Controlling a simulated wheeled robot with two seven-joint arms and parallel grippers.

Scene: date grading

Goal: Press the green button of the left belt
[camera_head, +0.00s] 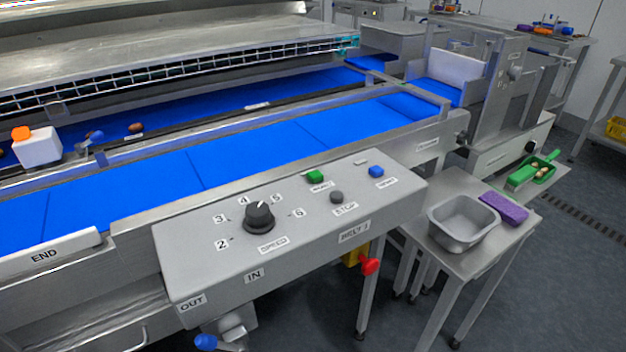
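A green button (315,177) sits on the top of a grey control panel (200,268), towards its back edge. The panel stands in front of a wide blue belt (250,148), and a label on its front face seems to read "BELT 1". On the panel a black knob (259,216) marked "SPEED" is at the left, a grey button (337,197) labelled "STOP" is just below and right of the green one, and a blue button (376,171) is further right. Neither gripper is in view, and nothing touches the green button.
A red knob (369,266) sticks out below the panel. A steel side table (470,258) at the right holds a metal pan (462,222) and a purple block (504,208). A green scoop (533,171) lies further back. The space above the panel is clear.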

